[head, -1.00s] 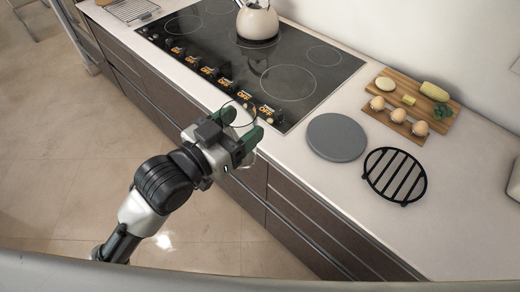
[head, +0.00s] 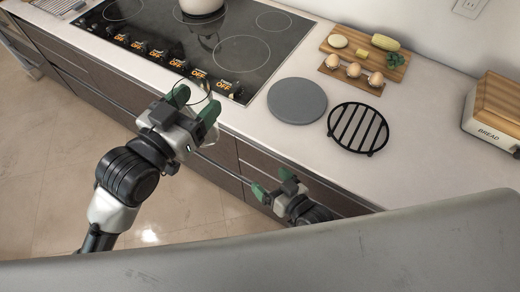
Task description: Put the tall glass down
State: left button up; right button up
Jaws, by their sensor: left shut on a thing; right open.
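My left gripper (head: 194,101) is shut on the tall glass (head: 195,90). The glass is clear, and mostly its thin round rim shows between the green fingertips. They are near the counter's front edge, just in front of the cooktop knobs in the picture. I cannot tell how high the glass is held or where its base is. My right gripper (head: 270,184) is open and empty, low in front of the drawer fronts, to the right of the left gripper.
A grey round plate (head: 297,101) and a black round trivet (head: 358,128) lie on the white counter (head: 430,150). A cutting board (head: 400,72) with eggs and vegetables is behind them. A kettle (head: 200,6) stands on the black cooktop (head: 190,50). A bread box (head: 494,115) is at right. Counter right of the trivet is clear.

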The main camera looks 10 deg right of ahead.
jog(key=s+a+r+n+y, duration=0.1)
jog(key=a+r+y, duration=0.1)
jog(key=r, duration=0.5)
jog(key=a+r+n+y, duration=0.1)
jog(key=a+r+y, duration=0.1)
jog(key=r, duration=0.6)
jog(key=n+g+y, duration=0.2)
jog(key=n, duration=0.3)
send_near(212, 129)
jog(key=x, duration=1.1)
jog(key=shift+w+a+r, duration=0.1)
jog(key=shift+a, duration=0.05)
jog(key=c, duration=1.2)
pick_arm(q)
jog(key=o, duration=1.2)
jog(key=shift+c, duration=0.2)
pick_arm(e)
jog(key=shift+c, duration=0.5)
pick_arm(q)
jog(key=shift+r, duration=0.1)
